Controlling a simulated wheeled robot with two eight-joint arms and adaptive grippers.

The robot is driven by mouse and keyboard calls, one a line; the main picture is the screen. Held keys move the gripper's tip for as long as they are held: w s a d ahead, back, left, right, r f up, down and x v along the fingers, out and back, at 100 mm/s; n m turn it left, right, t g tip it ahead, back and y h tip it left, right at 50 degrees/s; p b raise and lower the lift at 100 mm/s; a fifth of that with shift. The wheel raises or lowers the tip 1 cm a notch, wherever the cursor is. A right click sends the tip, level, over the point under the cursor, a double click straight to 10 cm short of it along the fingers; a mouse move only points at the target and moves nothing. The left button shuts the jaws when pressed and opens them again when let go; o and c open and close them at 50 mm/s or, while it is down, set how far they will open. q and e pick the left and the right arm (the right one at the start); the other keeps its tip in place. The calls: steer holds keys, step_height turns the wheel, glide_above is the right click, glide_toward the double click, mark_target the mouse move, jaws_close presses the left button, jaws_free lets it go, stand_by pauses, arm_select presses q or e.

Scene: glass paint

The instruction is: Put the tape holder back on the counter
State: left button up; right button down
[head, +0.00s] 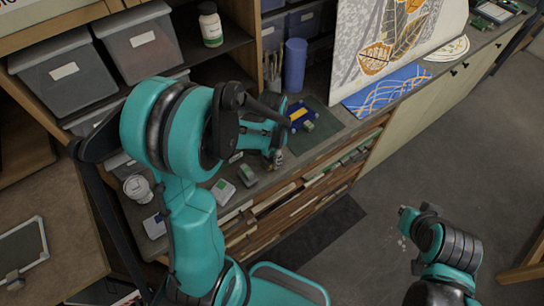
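A blue and yellow object (298,116), which looks like the tape holder, is at the dark green mat (322,122) on the counter (338,108). My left gripper (277,157) is over the counter's front part, just left of and nearer than this object. My own arm hides much of that gripper, so I cannot tell whether it is open or touches the object. My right gripper (405,220) hangs over the floor at the lower right, away from the counter. Its fingers are too small to read.
A blue cylinder (295,65) and a jar of brushes (272,85) stand behind the mat. A patterned panel (385,45) and a blue patterned sheet (388,90) are to the right. Small boxes (223,191) lie at the counter's left front. Open floor (400,180) is at right.

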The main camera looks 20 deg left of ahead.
arm_select(q)
steer(key=shift+o, duration=0.8)
steer(key=shift+r, duration=0.2)
step_height(320, 180, up, 11)
steer(key=shift+f+p, duration=0.1)
steer(key=shift+p, duration=1.15)
steer(key=shift+s+r, duration=0.1)
steer(key=shift+r, duration=0.55)
steer(key=s+d+r+n+t, duration=0.4)
steer(key=s+r+n+t, duration=0.1)
steer(key=s, duration=0.4)
steer(key=shift+s+n+t, duration=0.25)
steer(key=shift+n+t, duration=0.25)
steer(key=shift+t, duration=0.6)
